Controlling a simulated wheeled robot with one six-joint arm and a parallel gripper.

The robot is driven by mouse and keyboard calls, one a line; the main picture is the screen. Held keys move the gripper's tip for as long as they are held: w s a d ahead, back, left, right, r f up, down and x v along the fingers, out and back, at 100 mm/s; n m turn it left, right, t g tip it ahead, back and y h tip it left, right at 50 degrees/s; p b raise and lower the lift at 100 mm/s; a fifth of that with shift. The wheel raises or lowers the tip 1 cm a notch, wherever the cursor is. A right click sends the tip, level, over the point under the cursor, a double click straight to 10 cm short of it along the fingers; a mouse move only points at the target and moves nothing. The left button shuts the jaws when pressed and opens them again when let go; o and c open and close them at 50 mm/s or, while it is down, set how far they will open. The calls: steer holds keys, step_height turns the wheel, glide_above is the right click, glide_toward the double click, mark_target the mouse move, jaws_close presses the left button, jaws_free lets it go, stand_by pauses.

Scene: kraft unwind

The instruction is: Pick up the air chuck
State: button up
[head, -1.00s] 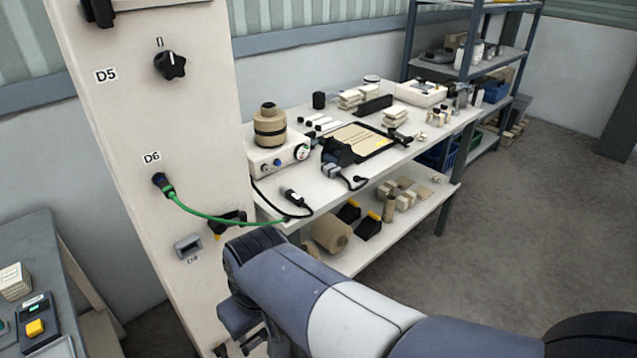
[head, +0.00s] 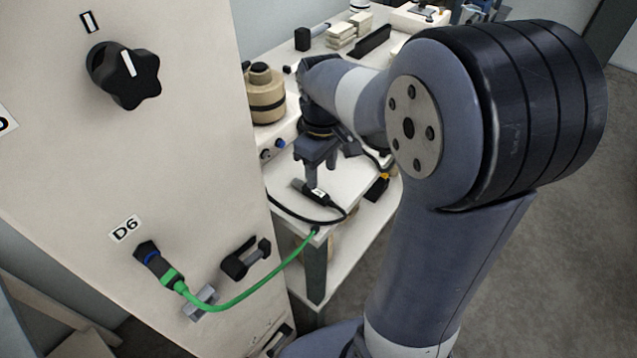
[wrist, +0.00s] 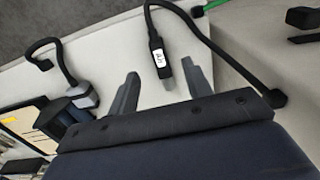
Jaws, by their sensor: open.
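The air chuck, a black handpiece (head: 309,191) with a white label on a black hose, lies on the white bench top near its front corner. In the wrist view the chuck (wrist: 158,54) points down between the fingers, nearer the right one. My gripper (head: 314,178) is above it, pointing down at the bench. Its two fingers (wrist: 161,86) are apart with nothing held. The height gap between the fingertips and the chuck is hard to judge.
A green hose (head: 232,304) runs from the D6 port (head: 148,256) on the cream column to the bench corner. In the wrist view, a black cable with a grey plug (wrist: 83,95) lies left of the fingers.

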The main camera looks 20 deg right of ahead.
mark_target(321, 194)
steer(key=f, duration=0.8)
steer(key=shift+w+f, duration=0.15)
steer(key=shift+w, duration=0.15)
steer(key=shift+c, duration=0.6)
jaws_close()
